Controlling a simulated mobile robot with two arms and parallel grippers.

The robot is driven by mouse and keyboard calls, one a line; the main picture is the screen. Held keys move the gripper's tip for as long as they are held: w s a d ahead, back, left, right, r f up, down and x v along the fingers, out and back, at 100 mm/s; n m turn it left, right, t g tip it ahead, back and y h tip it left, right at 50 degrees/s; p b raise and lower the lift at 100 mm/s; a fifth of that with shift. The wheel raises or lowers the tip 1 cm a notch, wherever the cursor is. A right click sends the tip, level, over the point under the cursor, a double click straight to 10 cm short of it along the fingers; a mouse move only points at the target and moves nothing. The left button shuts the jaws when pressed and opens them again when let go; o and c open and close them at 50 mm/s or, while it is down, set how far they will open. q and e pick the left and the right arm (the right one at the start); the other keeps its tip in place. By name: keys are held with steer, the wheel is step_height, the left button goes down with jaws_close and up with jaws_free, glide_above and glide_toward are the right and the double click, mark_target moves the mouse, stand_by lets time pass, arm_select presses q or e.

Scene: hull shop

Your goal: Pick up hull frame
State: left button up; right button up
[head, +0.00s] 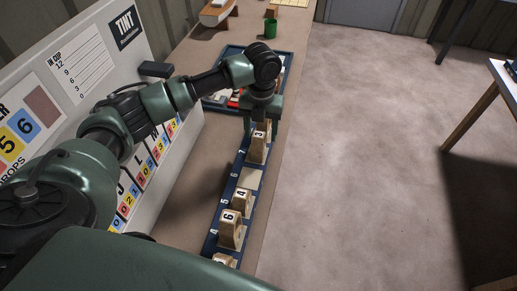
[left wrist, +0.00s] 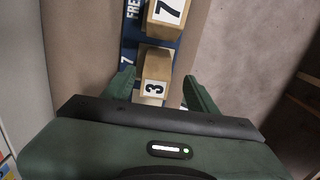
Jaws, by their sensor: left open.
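Wooden hull frames with black numbers stand in a long blue rack (head: 229,190) on the bench. The frame marked 3 (head: 257,149) stands near the rack's far end, by the rack number 7. My left gripper (head: 262,117) is over this end, pointing down, open. In the left wrist view the frame marked 3 (left wrist: 154,72) lies between the two spread fingers (left wrist: 160,90), and a frame marked 7 (left wrist: 166,12) stands just beyond it. Frames marked 6 (head: 231,229) and 4 (head: 242,199) stand nearer in the rack. Whether the fingers touch the 3 cannot be told.
A blue tray (head: 287,73) with small pieces lies behind my left gripper. A green cup (head: 270,28) and a wooden hull model (head: 216,14) are farther back. A white sign board (head: 75,75) lines the bench's left side.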

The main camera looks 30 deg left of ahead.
mark_target(259, 145)
arm_select(q)
steer(key=f, duration=0.1)
steer(key=f+p, duration=0.1)
steer(key=f, duration=0.2)
steer(key=shift+s+a+f, duration=0.2)
steer(key=shift+s+f, duration=0.15)
steer(key=shift+f, duration=0.55)
jaws_close()
arm_select(e)
steer(key=shift+w+a+r, duration=0.15)
steer(key=shift+a+r, duration=0.05)
steer(key=shift+r, duration=0.65)
